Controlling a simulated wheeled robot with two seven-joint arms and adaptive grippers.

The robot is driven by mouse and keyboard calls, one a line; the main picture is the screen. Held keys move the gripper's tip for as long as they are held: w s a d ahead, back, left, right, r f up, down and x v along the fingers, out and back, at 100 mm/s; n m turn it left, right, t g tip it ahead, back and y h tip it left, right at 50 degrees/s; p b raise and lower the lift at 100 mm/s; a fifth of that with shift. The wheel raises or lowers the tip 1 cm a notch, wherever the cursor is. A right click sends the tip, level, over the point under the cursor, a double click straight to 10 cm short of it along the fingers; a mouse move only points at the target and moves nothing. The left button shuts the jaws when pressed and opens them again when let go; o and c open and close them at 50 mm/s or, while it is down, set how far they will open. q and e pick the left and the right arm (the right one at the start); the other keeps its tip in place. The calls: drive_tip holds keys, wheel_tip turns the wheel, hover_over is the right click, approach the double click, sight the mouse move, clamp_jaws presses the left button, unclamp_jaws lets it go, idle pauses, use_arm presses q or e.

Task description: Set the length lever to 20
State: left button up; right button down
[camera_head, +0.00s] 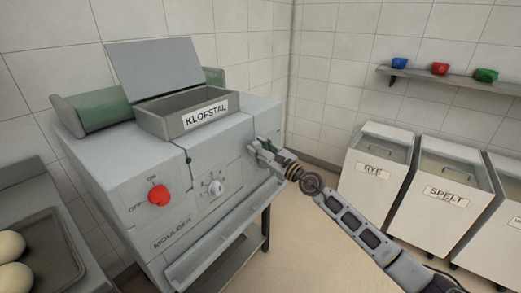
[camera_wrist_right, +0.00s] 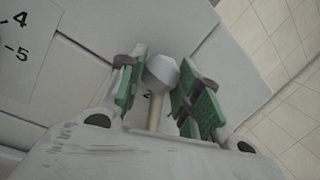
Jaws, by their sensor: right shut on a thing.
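The moulder (camera_head: 200,160) is a grey machine with a hopper marked KLOFSTAL. My right gripper (camera_head: 264,147) is at the right end of its front face. In the right wrist view, the gripper's green-padded fingers (camera_wrist_right: 165,95) stand either side of a lever with a pale grey knob (camera_wrist_right: 162,72) and a tan stem (camera_wrist_right: 155,112). The gripper is shut on this lever. Part of a digit, perhaps a 2, shows behind the lever; the rest of its scale is hidden, so its setting cannot be read. My left gripper is not in view.
A red ON/OFF knob (camera_head: 159,195) and a numbered dial (camera_head: 215,187) are on the moulder's front. A ledge (camera_head: 225,235) juts out below. White bins (camera_head: 375,170) stand at the right, and a tray of dough (camera_head: 50,250) is at the left.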

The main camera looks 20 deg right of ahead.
drive_tip(key=shift+f, duration=0.15)
drive_tip(key=shift+a, duration=0.1)
drive_tip(key=c, duration=1)
unclamp_jaws()
drive_tip(key=shift+s, duration=0.1)
drive_tip(key=shift+s, duration=0.1)
drive_tip(key=shift+v, duration=5.9)
